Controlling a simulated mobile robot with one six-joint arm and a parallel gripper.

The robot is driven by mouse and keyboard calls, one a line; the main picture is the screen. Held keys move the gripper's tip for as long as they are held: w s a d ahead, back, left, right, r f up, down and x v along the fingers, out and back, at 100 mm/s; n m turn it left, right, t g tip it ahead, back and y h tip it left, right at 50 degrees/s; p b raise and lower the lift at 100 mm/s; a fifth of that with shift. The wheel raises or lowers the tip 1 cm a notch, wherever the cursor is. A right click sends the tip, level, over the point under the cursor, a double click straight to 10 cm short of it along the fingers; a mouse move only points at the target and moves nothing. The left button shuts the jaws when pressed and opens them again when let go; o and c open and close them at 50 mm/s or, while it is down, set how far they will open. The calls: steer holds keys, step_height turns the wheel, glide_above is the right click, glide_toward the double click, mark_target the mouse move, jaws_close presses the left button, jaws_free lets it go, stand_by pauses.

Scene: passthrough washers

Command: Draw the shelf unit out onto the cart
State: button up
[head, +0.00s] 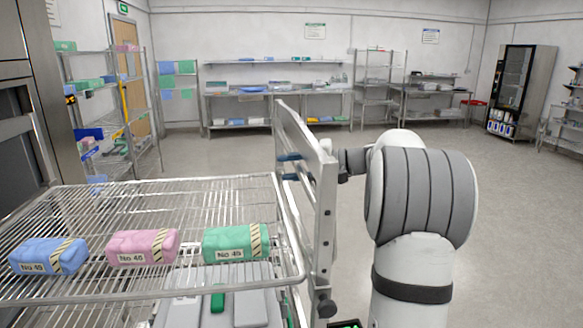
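The shelf unit, a wire rack (150,200), fills the lower left of the head view, with its left end beside the steel washer front (22,150). Blue (48,257), pink (142,247) and green (232,243) packs stand in a row along its near edge. A tall grey metal panel (312,180) stands upright at the rack's right end. My arm is at the right, and my gripper (290,167) is at the panel. Two dark finger-like parts show left of the panel; the panel hides the rest. I cannot tell its grip or clearly make out the cart.
Grey trays (250,308) and a green item show below the wire tier. A loaded shelf rack (105,110) stands back left. Steel tables (270,90) line the back wall, and a dark glass-fronted cabinet (515,85) stands back right. The floor (510,210) is clear on the right.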

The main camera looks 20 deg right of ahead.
jaws_close()
stand_by(1.2)
